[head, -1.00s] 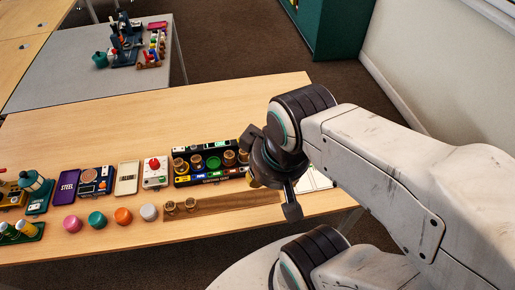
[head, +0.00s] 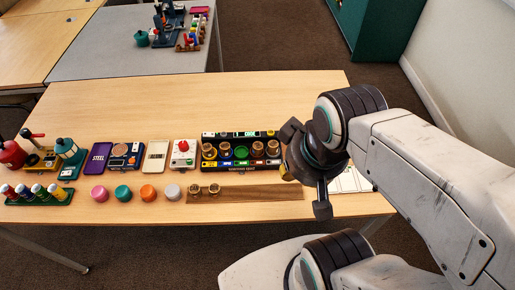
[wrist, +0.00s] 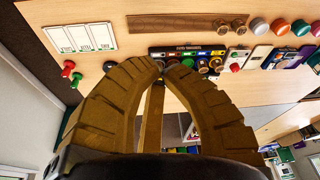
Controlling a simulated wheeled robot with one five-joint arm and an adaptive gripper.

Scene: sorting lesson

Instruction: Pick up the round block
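Several round blocks lie in a row near the front edge of the wooden table (head: 120,95): pink (head: 99,194), teal (head: 122,192), orange (head: 148,193) and grey (head: 172,191). The wrist view shows a grey one (wrist: 258,26) and an orange one (wrist: 280,27) at the upper right. I cannot tell which is meant. My gripper (head: 288,172) is over the table's right part, right of the blocks and apart from them. In the wrist view its brown fingers (wrist: 165,66) meet at the tips with nothing seen between them.
A wooden strip (head: 260,193) with two brass weights lies right of the blocks. A black rack (head: 240,133) with several brass and coloured pieces stands behind it. A white box with a red button (head: 183,152) and a purple case (head: 98,158) stand behind the blocks. The table's back is clear.

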